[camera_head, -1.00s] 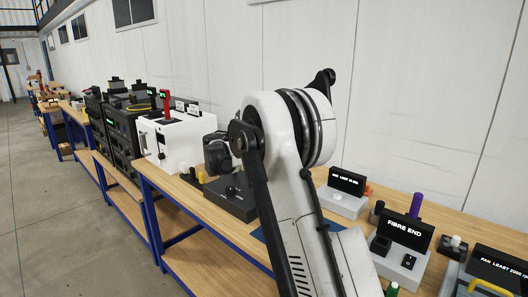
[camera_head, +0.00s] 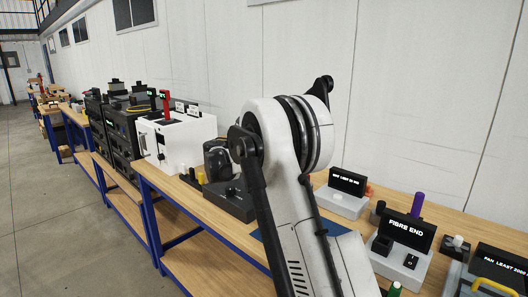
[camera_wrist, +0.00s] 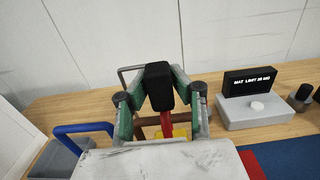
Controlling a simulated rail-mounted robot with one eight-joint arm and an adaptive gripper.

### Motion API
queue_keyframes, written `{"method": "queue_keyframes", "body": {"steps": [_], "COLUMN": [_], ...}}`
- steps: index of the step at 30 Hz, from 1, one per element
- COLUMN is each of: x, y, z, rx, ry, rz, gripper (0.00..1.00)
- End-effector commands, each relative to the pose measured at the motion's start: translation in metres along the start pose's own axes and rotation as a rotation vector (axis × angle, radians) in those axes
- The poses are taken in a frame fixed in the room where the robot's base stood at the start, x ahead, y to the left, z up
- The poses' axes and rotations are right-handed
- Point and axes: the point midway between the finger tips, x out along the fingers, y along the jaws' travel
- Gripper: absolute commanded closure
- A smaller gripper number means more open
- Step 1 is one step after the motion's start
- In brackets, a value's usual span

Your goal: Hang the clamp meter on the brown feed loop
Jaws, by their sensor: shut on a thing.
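My gripper (camera_wrist: 160,103), with green fingers, is in the middle of the wrist view. It is shut on the clamp meter (camera_wrist: 160,86), which shows a black block at the top and a red part below. A brown bar (camera_wrist: 150,130), which looks like part of the brown feed loop, shows low between the fingers, behind the red part. I cannot tell whether the meter touches it. A grey loop (camera_wrist: 124,73) stands behind the left finger and a blue loop (camera_wrist: 84,128) at left. In the head view my arm hides the fingers and the meter.
A white cabinet (camera_head: 180,143) stands left on the wooden bench. A dark box (camera_head: 230,200) sits beside it. A grey unit with a "MAT LIMIT" sign (camera_wrist: 252,108) stands to the right. Further right is the "FIBRE END" unit (camera_head: 405,232). Bare wood (camera_wrist: 100,100) shows behind the loops.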

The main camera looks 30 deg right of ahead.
Motion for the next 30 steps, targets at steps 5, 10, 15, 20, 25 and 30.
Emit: {"method": "queue_keyframes", "body": {"steps": [5, 10, 15, 20, 25, 30], "x": [0.0, 0.0, 0.0, 0.0, 0.0, 0.0], "y": [0.0, 0.0, 0.0, 0.0, 0.0, 0.0], "z": [0.0, 0.0, -0.002, -0.006, -0.01, -0.012], "rx": [0.0, 0.0, 0.0, 0.0, 0.0, 0.0], "ry": [0.0, 0.0, 0.0, 0.0, 0.0, 0.0], "rz": [0.0, 0.0, 0.0, 0.0, 0.0, 0.0], "gripper": [1.0, 1.0, 1.0, 1.0, 1.0, 0.78]}}
